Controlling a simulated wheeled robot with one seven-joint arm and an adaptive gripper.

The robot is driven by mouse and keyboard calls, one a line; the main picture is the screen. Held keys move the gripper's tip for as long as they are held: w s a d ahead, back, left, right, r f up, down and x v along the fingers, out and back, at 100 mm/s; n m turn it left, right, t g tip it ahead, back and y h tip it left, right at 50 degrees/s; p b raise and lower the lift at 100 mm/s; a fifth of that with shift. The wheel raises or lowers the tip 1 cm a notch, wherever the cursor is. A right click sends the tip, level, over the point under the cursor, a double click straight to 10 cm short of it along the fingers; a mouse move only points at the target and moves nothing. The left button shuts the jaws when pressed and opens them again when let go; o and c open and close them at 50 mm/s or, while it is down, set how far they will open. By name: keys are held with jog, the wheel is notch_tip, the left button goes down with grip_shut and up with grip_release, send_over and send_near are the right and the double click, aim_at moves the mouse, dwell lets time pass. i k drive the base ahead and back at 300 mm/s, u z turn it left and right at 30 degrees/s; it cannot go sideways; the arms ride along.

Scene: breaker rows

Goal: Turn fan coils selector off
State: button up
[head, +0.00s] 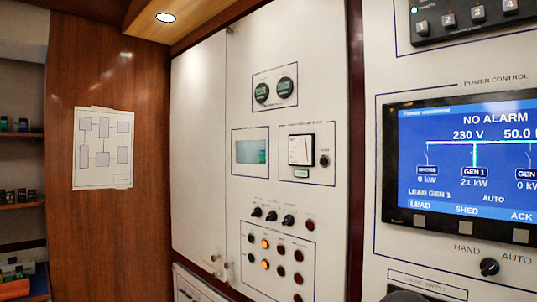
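A row of three small black selector knobs sits on the white panel in the middle: a left knob (257,212), a middle knob (271,215) and a right knob (289,220). Their labels are too small to read, so I cannot tell which, if any, is the fan coils selector. My gripper is not in view.
Indicator lamps (265,244), some lit orange, sit below the small knobs. A blue power display (470,165) is at the right. A dark round part (405,296) is cut off at the bottom edge. A paper diagram (102,148) hangs on the wooden wall.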

aim_at(257, 211)
jog(key=z, duration=0.15)
jog(key=k, duration=0.95)
jog(key=u, duration=1.1)
jog(key=i, duration=1.5)
jog(key=z, duration=0.7)
